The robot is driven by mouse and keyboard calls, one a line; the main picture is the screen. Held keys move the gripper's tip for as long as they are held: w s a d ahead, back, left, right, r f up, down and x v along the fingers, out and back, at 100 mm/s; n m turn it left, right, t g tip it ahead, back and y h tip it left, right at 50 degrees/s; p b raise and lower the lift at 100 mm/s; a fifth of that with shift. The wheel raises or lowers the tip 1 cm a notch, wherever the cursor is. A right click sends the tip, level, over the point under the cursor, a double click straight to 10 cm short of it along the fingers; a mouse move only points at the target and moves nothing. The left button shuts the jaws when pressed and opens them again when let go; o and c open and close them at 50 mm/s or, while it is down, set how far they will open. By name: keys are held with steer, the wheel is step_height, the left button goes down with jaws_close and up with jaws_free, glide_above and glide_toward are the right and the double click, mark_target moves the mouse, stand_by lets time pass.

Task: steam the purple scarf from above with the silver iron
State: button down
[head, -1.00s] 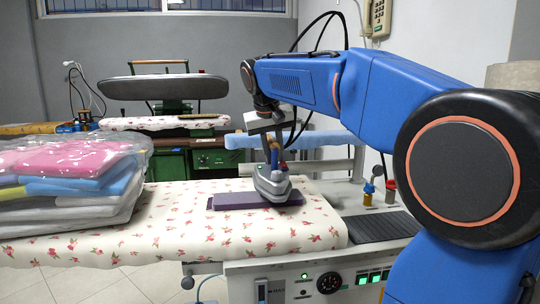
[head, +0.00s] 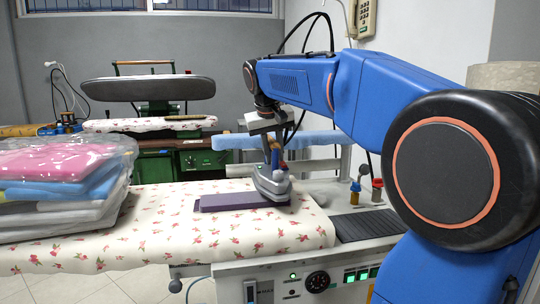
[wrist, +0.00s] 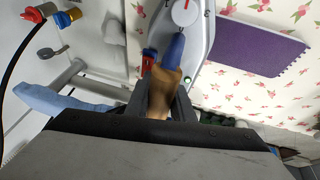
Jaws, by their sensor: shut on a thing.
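The purple scarf (head: 225,202) lies folded flat on the flowered ironing board (head: 150,235). It also shows in the wrist view (wrist: 250,45), to the right of the iron. My gripper (head: 275,142) is shut on the handle of the silver iron (head: 268,184), at the brown and blue grip (wrist: 163,90). The iron is at the scarf's right end, soleplate down, hiding part of that end in the head view. I cannot tell whether it touches the scarf or hovers just above it.
Bagged folded clothes (head: 62,185) are stacked on the board's left. A light blue padded arm (head: 280,139) stands behind the iron. Valves with blue and red knobs (head: 376,188) and a dark ribbed pad (head: 368,225) lie right. The board's front is clear.

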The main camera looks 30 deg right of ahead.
steer(key=shift+s+d+r, duration=0.1)
steer(key=shift+s+d, duration=0.05)
steer(key=shift+d, duration=0.3)
steer(key=shift+s+d+r, duration=0.1)
steer(key=shift+s+d, duration=0.05)
steer(key=shift+d, duration=0.25)
steer(key=shift+r, duration=2.45)
